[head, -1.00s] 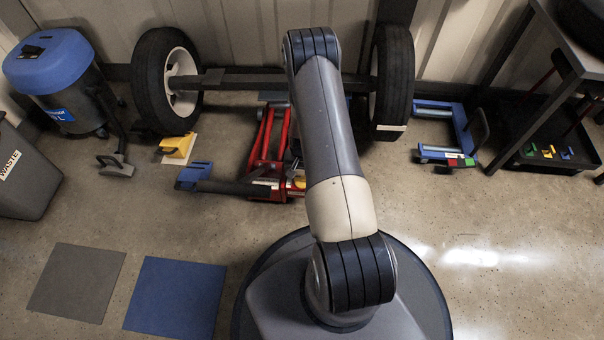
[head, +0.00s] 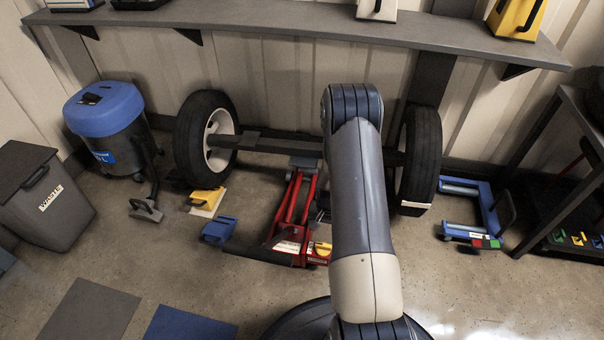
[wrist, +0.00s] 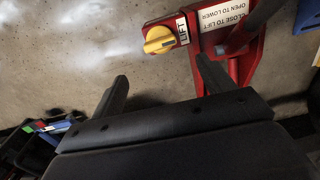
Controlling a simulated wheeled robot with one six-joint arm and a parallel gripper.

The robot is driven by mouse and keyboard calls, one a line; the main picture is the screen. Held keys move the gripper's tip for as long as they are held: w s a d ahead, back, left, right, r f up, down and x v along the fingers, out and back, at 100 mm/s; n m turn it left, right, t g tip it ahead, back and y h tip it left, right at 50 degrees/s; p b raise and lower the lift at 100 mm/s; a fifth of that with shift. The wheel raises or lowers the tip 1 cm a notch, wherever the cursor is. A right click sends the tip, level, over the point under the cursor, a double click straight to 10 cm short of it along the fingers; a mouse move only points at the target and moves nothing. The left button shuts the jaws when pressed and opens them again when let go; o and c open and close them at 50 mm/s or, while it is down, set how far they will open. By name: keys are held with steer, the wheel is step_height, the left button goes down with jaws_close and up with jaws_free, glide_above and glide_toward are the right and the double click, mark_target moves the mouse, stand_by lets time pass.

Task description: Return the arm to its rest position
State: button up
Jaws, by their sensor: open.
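My gripper (wrist: 162,88) shows in the wrist view with its two dark fingers spread apart and nothing between them. Beyond the fingertips is the yellow knob (wrist: 159,40) on the red floor jack (wrist: 243,68), beside a "LIFT" label. The gripper appears apart from the knob. In the head view my arm stretches forward from the bottom and hides my gripper. The red jack (head: 290,215) shows left of my arm, under the axle, with part of it hidden behind the arm.
An axle (head: 265,144) with two wheels stands by the wall, a yellow chock (head: 206,201) near its left wheel. A blue wheel dolly (head: 470,215) is at right, a waste bin (head: 42,197) and blue-topped vacuum (head: 105,112) at left. A shelf (head: 290,24) spans the wall.

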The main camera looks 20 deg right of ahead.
mark_target(324, 244)
step_height(324, 244, down, 11)
steer(key=b, duration=0.4)
steer(key=shift+r, duration=0.2)
steer(key=shift+n, duration=0.3)
